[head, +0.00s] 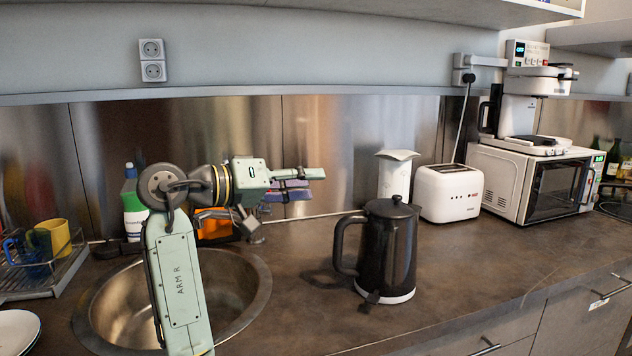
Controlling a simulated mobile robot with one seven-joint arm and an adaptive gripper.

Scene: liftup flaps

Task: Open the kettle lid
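A dark kettle (389,252) with a pale base ring stands upright on the counter, right of the sink. Its handle (346,245) is on the left side. Its lid (391,208), with a small knob on top, looks closed. My gripper (315,174) is up and to the left of the kettle, pointing right, apart from it and not touching anything that I can make out. The gripper is seen side-on, so the gap between its fingers does not show.
A toaster (449,192), a white canister (394,178) and a microwave (532,182) with a coffee maker on top stand behind and right of the kettle. A round sink (262,290) and a dish rack (72,268) lie left. The counter right of the kettle is clear.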

